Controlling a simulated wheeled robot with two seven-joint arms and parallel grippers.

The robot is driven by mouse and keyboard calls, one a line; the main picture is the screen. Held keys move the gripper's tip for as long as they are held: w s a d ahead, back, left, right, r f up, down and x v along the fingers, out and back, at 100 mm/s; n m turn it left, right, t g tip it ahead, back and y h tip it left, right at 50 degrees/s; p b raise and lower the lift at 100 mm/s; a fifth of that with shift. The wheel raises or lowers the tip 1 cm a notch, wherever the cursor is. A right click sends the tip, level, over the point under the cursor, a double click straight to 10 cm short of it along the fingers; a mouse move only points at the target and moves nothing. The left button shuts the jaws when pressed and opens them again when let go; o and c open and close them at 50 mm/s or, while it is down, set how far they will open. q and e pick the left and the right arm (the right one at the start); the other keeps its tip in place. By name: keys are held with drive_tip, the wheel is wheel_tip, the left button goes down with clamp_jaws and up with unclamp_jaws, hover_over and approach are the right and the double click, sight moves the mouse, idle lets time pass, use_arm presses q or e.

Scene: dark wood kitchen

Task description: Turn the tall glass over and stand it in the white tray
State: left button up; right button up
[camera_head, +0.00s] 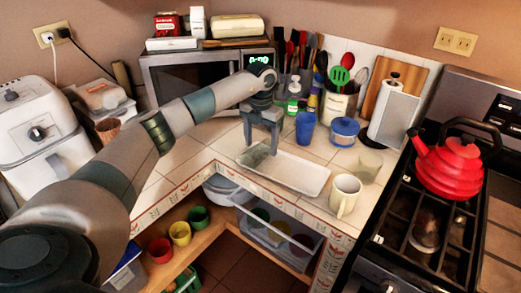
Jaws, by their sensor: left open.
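The white tray (302,175) lies on the tiled counter in the corner, left of the mug. A grey-green, see-through-looking thing (254,158) lies at the tray's left end, low and slanted; it may be the tall glass on its side, but I cannot tell for sure. My left gripper (260,148) points down just above it, fingers apart; I see nothing held between them. A clear glass (369,164) stands on the counter behind the mug, faint against the tiles. My right gripper is out of view.
A cream mug (345,195) stands right of the tray. A microwave (195,72) is at the back left. A red kettle (448,165) sits on the stove at right.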

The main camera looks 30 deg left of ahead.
sight(260, 145)
use_arm(q)
wheel_tip(260, 145, down, 2)
drive_tip(key=shift+s+a+p, duration=0.1)
drive_tip(key=shift+p, duration=0.3)
drive_tip(key=shift+f, duration=0.5)
drive_tip(key=c, duration=1.5)
drive_tip(key=shift+r, duration=0.15)
